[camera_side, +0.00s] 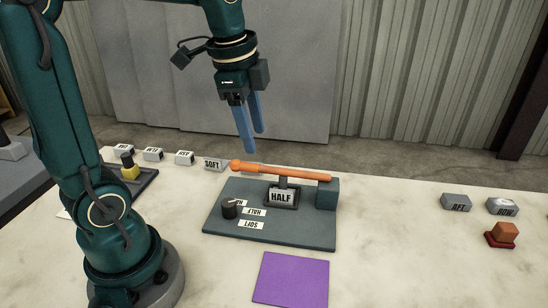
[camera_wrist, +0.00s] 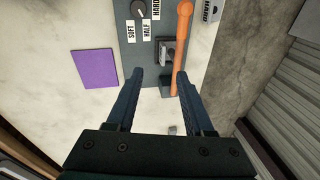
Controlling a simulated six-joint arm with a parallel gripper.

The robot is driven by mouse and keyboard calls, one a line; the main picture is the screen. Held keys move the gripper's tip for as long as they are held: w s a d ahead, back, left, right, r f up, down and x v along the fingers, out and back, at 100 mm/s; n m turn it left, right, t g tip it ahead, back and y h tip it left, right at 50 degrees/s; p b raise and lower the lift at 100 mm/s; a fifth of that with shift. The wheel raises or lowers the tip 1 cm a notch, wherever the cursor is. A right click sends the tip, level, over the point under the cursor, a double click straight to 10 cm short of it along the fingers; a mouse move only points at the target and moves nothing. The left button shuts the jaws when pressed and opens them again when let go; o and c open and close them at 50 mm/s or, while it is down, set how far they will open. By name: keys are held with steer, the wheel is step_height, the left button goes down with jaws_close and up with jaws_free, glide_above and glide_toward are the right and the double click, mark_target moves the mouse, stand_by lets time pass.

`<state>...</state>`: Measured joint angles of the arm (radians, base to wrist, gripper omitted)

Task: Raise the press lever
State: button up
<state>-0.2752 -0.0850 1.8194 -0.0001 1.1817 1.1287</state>
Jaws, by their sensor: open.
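The press lever (camera_side: 285,172) is an orange bar with a ball at its left end, lying nearly level above a grey-green base plate (camera_side: 290,238). Its right end meets a teal block (camera_side: 327,194).
A purple square (camera_side: 291,279) lies flat in front of the plate; it also shows in the wrist view (camera_wrist: 94,69). AFT (camera_side: 456,202) and BOW (camera_side: 502,206) blocks and a red button (camera_side: 501,235) stand at right.

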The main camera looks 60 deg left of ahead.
mark_target(247, 164)
steer(key=a+f, duration=0.2)
steer(key=w+a+f+g, duration=0.1)
steer(key=a+f, duration=0.1)
steer(key=a, duration=0.1)
steer(key=w+a+f+g, duration=0.1)
steer(key=a+f, duration=0.1)
steer(key=shift+w+a+f+n+h, duration=0.2)
steer(key=shift+f+n+h, duration=0.1)
steer(key=shift+n+h, duration=0.1)
steer(key=shift+f, duration=2.3)
jaws_close()
